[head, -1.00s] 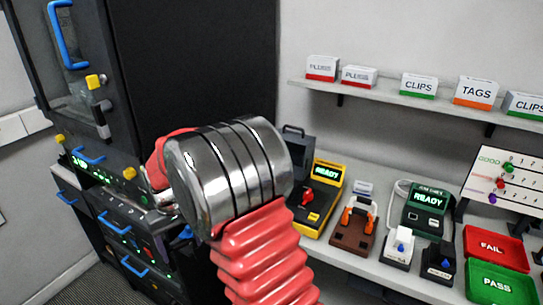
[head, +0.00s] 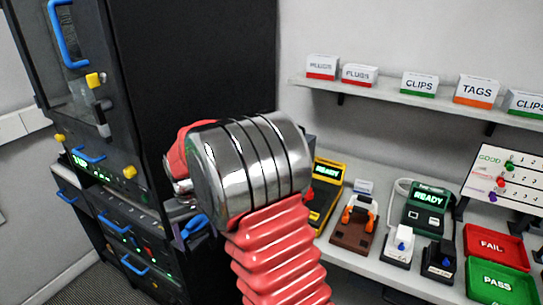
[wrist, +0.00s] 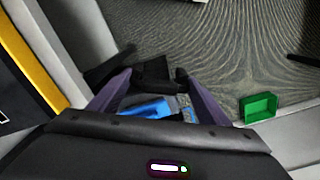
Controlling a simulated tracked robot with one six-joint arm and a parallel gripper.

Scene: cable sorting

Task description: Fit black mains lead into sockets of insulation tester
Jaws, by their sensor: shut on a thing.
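My gripper (wrist: 154,76) shows in the wrist view with its purple fingers closed on a black piece (wrist: 153,70), which looks like part of the black mains lead. A blue piece (wrist: 150,109) shows between the fingers, nearer my wrist. In the head view my own metal wrist and red sleeve hide the gripper and most of the lead. A yellow-and-black tester (head: 328,172) with a lit READY screen stands on the bench, right of my wrist and partly hidden by it. A dark green tester (head: 429,199) also reads READY. I cannot tell which is the insulation tester; its sockets cannot be made out.
A black rack (head: 150,60) with blue handles stands at the left. A brown block with orange clips (head: 352,232), white and black blocks, and red FAIL (head: 493,243) and green PASS (head: 500,281) trays cover the bench. A shelf (head: 440,103) carries several boxes.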

